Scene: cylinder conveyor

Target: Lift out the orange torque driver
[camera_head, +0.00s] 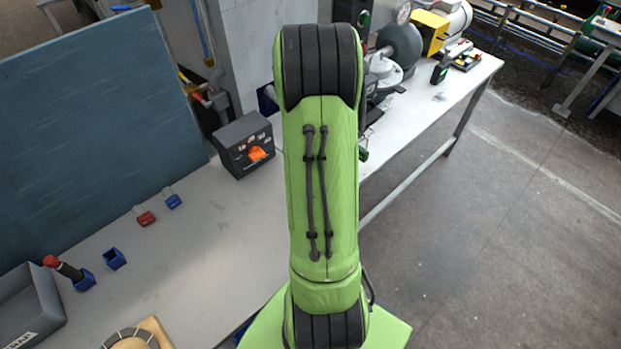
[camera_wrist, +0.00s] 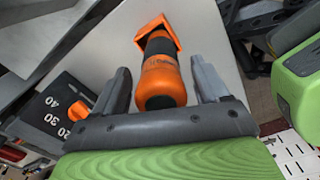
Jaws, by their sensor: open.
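The orange torque driver (camera_wrist: 161,82) shows in the wrist view, with an orange rounded handle end towards me and a dark band further along. Its far end sits in an orange square holder (camera_wrist: 157,31) on the white table. My gripper (camera_wrist: 162,85) is open, with one grey finger on each side of the handle. I see gaps between the fingers and the handle, more clearly on the left. In the head view my green arm hides the driver and the gripper.
A dark box with an orange knob (camera_head: 257,153) and numbers stands on the table (camera_head: 205,230); it also shows in the wrist view (camera_wrist: 65,112). Red and blue padlocks, blue holders and a grey bin (camera_head: 28,300) lie at left. A grinder (camera_head: 400,45) stands at the back.

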